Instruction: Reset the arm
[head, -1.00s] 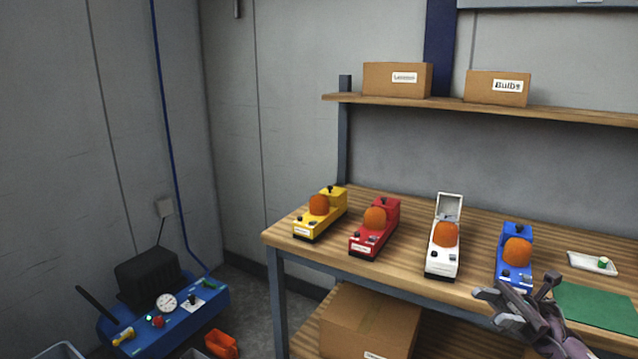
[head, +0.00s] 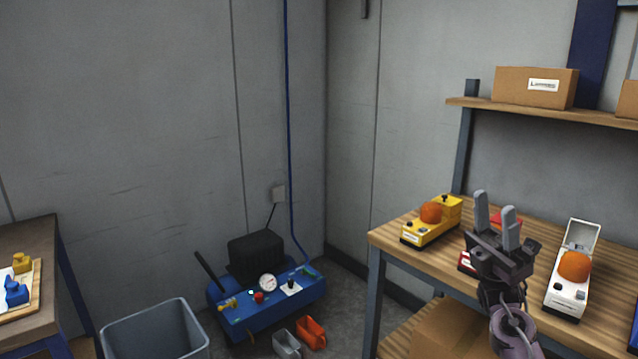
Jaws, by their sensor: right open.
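My right gripper (head: 496,212) shows at the lower right, fingers pointing up, open and with nothing between its fingers. It appears in front of the workbench (head: 400,240) and hides most of a red lamp unit (head: 465,262). A yellow lamp unit (head: 430,222) with an orange dome stands to the left of the gripper on the bench. A white lamp unit (head: 567,285) with an orange dome and its lid raised stands to the right. My left gripper is not in view.
A blue compressor (head: 265,308) stands on the floor in the corner. A grey bin (head: 155,330) and small orange and grey bins (head: 311,332) are nearby. A second table (head: 35,240) is at the left edge. A shelf (head: 560,115) with cardboard boxes is above the bench.

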